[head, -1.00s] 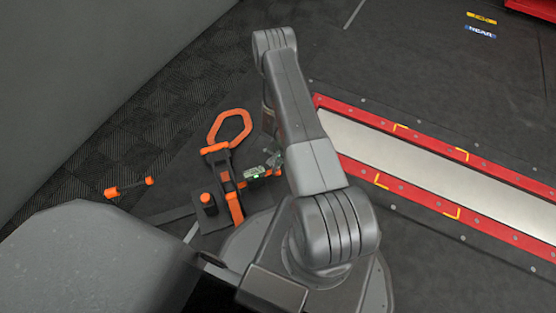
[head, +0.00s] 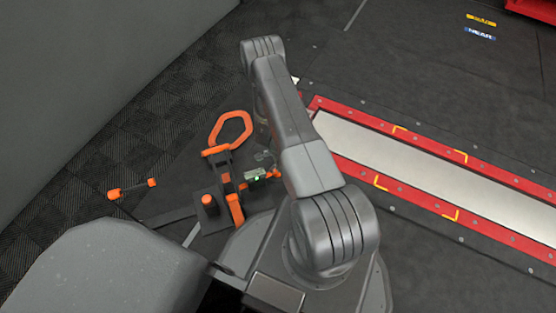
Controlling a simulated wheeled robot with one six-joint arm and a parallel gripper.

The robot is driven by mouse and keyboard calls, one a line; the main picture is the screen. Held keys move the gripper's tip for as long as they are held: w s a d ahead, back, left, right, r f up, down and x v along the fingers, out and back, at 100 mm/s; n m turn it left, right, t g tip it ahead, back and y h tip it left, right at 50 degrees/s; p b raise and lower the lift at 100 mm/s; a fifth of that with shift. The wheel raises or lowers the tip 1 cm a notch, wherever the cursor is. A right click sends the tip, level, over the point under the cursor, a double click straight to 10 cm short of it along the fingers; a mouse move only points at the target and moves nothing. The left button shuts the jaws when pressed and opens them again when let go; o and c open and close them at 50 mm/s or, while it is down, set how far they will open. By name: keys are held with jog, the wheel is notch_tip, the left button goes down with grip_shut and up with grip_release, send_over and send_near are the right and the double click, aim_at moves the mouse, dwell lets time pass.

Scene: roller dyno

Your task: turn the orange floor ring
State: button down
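The orange floor ring (head: 215,131) is an angular loop left of my arm, at the far end of a dark fitting with an orange crossbar (head: 216,151). My gripper (head: 264,156) is small and mostly hidden beside and below my forearm, to the right of the fitting and below the ring in the picture. It looks apart from the ring. Its fingers are too small and covered to tell open from shut.
A small box with a green light (head: 256,175) and a short orange-capped post (head: 208,199) are close by. An orange-ended bar (head: 132,188) lies left. A red-edged metal roller bed (head: 440,181) is right. A grey wall (head: 70,80) bounds the left.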

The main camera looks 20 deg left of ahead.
jog(key=shift+m, duration=0.3)
jog(key=shift+w, duration=0.1)
jog(key=c, duration=1.4)
grip_release()
jog(key=shift+r, duration=0.1)
notch_tip(320, 180, up, 14)
jog(key=s+d+p, duration=0.1)
jog(key=s+p, duration=0.1)
jog(key=p, duration=0.1)
jog(key=shift+d+f+p, duration=0.2)
jog(key=shift+d+p, duration=0.15)
jog(key=shift+f, duration=0.1)
jog(key=f+b, duration=0.1)
jog(key=f, duration=0.3)
jog(key=w+a+f+b, duration=0.1)
jog(key=f, duration=0.4)
jog(key=f+b, duration=0.1)
jog(key=f, duration=0.3)
jog(key=shift+w+a+f, duration=0.35)
jog(key=shift+w, duration=0.05)
jog(key=shift+r, duration=0.1)
